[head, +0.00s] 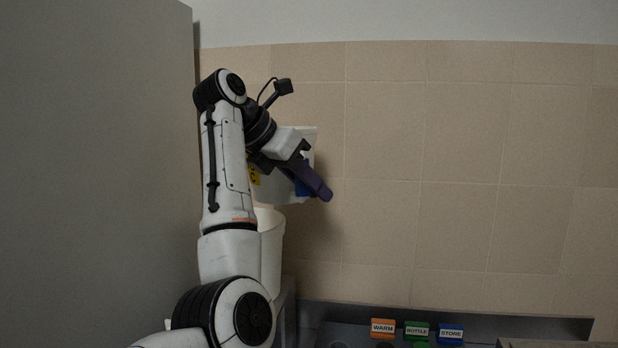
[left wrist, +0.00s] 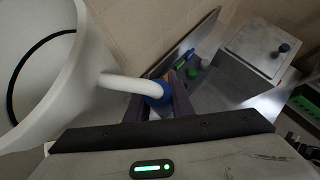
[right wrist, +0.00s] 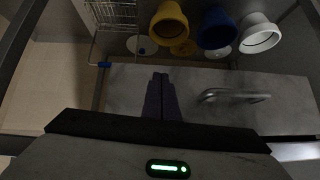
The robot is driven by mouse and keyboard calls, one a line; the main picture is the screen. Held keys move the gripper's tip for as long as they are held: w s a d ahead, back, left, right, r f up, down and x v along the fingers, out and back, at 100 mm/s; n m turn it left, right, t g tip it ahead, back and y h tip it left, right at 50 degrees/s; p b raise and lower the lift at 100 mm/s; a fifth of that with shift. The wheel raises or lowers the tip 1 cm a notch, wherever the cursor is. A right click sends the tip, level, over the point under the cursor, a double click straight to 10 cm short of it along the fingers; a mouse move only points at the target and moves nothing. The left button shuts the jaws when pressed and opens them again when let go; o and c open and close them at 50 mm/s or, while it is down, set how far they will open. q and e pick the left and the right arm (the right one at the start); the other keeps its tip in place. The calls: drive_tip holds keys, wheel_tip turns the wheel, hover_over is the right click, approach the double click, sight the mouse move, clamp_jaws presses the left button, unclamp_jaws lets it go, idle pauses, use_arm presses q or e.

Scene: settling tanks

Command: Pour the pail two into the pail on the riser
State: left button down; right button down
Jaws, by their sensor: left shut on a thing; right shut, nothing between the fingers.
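My left gripper (head: 322,192) is raised at the left of the head view. My right gripper (right wrist: 160,80) is shut and empty.
Orange WARM (head: 383,327), green BOTTLE (head: 417,330) and blue STORE (head: 451,332) tags stand along the back. The right wrist view shows a wire basket (right wrist: 112,15), yellow (right wrist: 168,25), blue (right wrist: 215,28) and white (right wrist: 260,35) vessels, and a steel handle (right wrist: 230,95). A grey wall (head: 95,170) is at left.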

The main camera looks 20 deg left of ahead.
use_arm(q)
drive_tip(key=shift+r, duration=0.2)
wheel_tip(320, 180, up, 5)
drive_tip(key=shift+f, duration=0.1)
idle(0.4)
idle(0.4)
